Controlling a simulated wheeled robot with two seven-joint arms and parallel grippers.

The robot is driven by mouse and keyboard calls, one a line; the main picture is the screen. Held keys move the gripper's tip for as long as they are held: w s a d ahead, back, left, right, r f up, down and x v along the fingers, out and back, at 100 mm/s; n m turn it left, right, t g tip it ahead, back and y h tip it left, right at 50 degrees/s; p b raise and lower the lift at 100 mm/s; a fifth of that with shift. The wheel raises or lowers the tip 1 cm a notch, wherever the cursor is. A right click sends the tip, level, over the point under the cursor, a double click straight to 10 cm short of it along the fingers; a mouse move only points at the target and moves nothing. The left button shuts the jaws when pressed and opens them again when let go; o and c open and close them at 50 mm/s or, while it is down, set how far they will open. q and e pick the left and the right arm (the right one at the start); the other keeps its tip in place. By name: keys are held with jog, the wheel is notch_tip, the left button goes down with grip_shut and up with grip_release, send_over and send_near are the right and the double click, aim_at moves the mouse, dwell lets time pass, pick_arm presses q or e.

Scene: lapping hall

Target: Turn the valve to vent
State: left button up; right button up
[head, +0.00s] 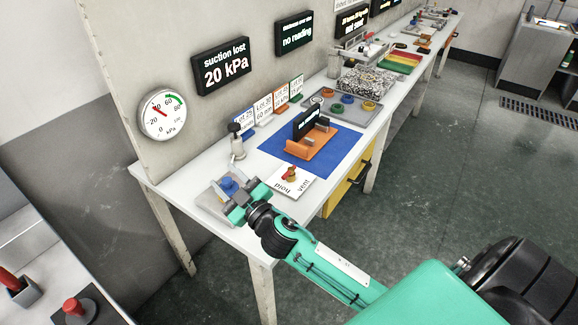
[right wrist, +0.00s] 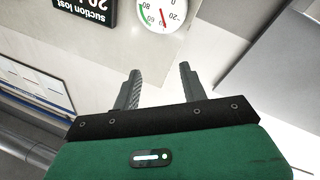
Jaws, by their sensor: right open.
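The valve (head: 290,174) has a small red-and-brass handle and sits on a white plate (head: 301,188) marked "hold" and "vent" near the table's front edge. The handle's exact pointing is too small to tell. My right gripper (head: 236,192) is over the table's near end, left of the valve and apart from it. It is open and empty, beside a blue knob (head: 229,184) on a grey plate, which it partly overlaps in the picture. In the right wrist view its two fingers (right wrist: 159,70) stand apart with nothing between them. My left gripper is not in view.
A round gauge (head: 162,113) and a "suction lost 20 kPa" sign (head: 221,66) are on the wall panel. An orange fixture (head: 312,147) with a black display stands on a blue mat (head: 345,143) behind the valve. A small metal-and-black post (head: 237,146) stands behind the gripper.

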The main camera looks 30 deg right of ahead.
jog(key=w+a+r+n+g+y, duration=0.1)
jog(key=w+a+r+n+y, duration=0.2)
jog(key=a+n+y, duration=0.3)
jog(key=n+g+h, duration=0.7)
jog(key=g+h, duration=0.3)
jog(key=g, duration=0.9)
send_near(291, 169)
notch_tip(291, 169, down, 9)
jog(key=p, duration=0.2)
jog(key=shift+r+p, duration=0.1)
jog(key=shift+p, duration=0.25)
jog(key=shift+c, duration=0.2)
